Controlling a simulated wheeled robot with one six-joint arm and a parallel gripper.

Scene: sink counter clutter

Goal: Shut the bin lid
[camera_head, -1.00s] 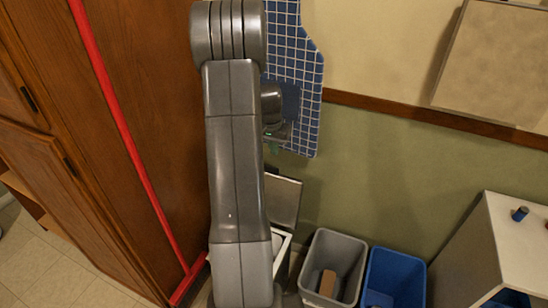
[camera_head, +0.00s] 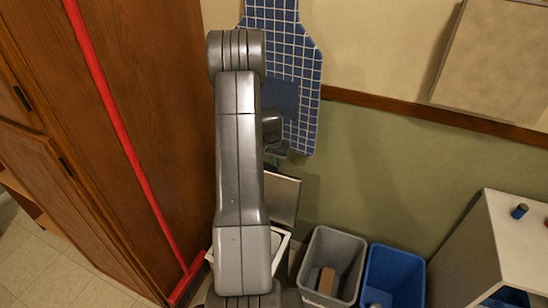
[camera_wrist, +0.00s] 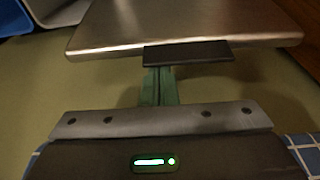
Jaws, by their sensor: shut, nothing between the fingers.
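The bin (camera_head: 279,243) has a white rim and stands on the floor by the wall, mostly hidden behind my arm. Its lid (camera_head: 284,198) is a grey metallic panel standing up open at the bin's back. In the wrist view the lid (camera_wrist: 190,22) fills the top, with a dark tab (camera_wrist: 188,52) on its near edge. My gripper (camera_wrist: 160,78) is shut and empty, its green fingers pointing at the tab. The tips look close to or just under the tab; contact cannot be told. In the head view the fingers are mostly hidden, just above the lid.
A grey bin (camera_head: 333,266) with a brown block inside and a blue bin (camera_head: 393,277) stand right of it. A white cabinet (camera_head: 515,235) is further right. A wooden cupboard (camera_head: 150,130) and red pole (camera_head: 120,125) are left. A blue checked cloth (camera_head: 305,70) hangs behind my arm.

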